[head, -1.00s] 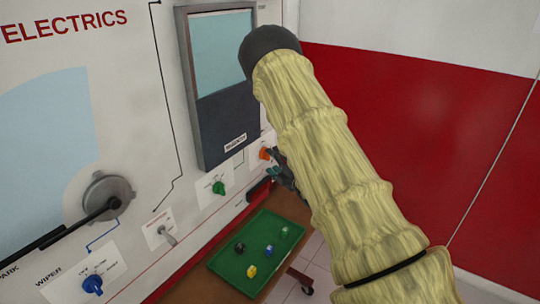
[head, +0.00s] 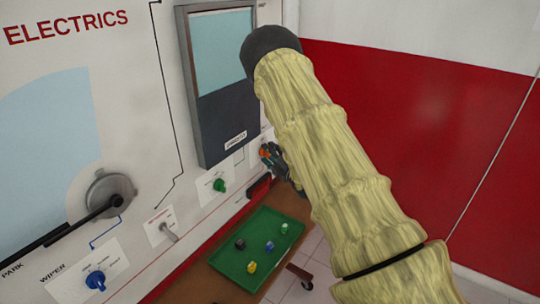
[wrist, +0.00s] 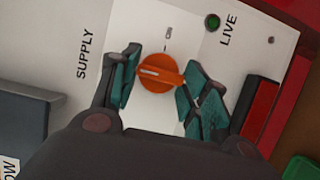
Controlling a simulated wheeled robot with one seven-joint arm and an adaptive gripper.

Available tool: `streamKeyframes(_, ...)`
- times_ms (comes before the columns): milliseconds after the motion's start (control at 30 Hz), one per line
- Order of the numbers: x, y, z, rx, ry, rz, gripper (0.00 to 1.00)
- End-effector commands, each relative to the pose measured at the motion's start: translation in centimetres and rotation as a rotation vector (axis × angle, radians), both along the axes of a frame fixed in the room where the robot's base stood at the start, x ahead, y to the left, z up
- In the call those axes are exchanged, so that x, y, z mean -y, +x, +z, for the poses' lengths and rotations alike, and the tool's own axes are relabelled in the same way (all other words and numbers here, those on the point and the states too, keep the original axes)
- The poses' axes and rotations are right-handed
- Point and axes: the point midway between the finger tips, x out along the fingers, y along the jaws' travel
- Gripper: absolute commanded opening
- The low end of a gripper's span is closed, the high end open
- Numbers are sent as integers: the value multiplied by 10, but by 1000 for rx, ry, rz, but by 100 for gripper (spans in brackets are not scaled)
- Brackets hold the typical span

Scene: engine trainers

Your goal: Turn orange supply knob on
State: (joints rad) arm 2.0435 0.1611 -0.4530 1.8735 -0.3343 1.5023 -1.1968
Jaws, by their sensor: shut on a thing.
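The orange supply knob (wrist: 160,74) sits on a white panel plate with the printed word SUPPLY. Its white line points left in the wrist view. My gripper (wrist: 158,85) is shut on the knob, with a teal-padded finger on either side of it. In the head view my gripper (head: 270,158) is at the panel's right end, where a bit of the orange knob (head: 264,153) shows; the rest is hidden by the fingers.
A green LIVE lamp (wrist: 212,21) is on the plate beside the knob. A red block (wrist: 260,108) is close to the right finger. A green knob (head: 219,186) is left of my gripper. Below is a green tray (head: 226,262) with several small coloured pieces.

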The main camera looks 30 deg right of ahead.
Motion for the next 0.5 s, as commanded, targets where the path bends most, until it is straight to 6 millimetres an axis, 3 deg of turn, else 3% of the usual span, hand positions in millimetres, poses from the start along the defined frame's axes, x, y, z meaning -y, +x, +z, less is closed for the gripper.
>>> streamKeyframes(500,1,-1,2,-68,162,-1,22)
